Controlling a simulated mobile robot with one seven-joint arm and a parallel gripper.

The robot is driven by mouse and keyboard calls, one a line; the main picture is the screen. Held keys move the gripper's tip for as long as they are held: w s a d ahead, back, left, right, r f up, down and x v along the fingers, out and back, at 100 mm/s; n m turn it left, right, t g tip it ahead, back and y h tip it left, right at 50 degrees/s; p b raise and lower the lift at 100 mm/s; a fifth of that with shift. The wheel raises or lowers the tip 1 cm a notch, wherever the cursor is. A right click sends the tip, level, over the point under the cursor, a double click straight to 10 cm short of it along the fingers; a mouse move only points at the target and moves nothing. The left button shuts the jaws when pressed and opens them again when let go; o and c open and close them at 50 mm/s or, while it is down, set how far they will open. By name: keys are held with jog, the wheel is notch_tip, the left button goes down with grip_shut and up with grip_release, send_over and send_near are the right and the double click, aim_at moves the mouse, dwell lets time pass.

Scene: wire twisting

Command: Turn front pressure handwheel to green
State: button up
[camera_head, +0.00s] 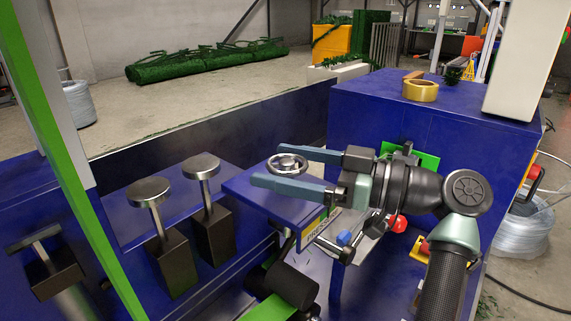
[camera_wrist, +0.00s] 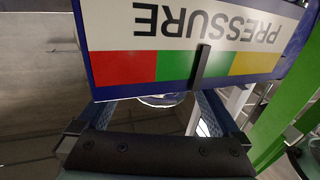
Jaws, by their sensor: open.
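The front pressure handwheel (camera_head: 288,163) is a small metal wheel on top of a blue box. In the wrist view, part of its rim (camera_wrist: 163,101) shows below the label plate, between my fingers; the rest is hidden. My gripper (camera_head: 281,167) is open, with its two long fingers at the handwheel, one on each side; I cannot tell whether they touch it. The PRESSURE label (camera_wrist: 120,25) appears upside down in the wrist view, with red, green and yellow bands. A black pointer (camera_wrist: 200,67) lies over the green band (camera_wrist: 174,65), with green on both sides.
Two round-topped metal posts (camera_head: 149,190) stand left of the handwheel. A blue cabinet (camera_head: 360,110) with a yellow tape roll (camera_head: 420,90) on top stands behind my gripper. A green upright bar (camera_head: 55,150) crosses the left side. A red knob (camera_head: 397,223) sits below my wrist.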

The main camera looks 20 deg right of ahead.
jog(key=b+v, duration=0.1)
jog(key=v, duration=1.2)
jog(key=shift+b, duration=0.35)
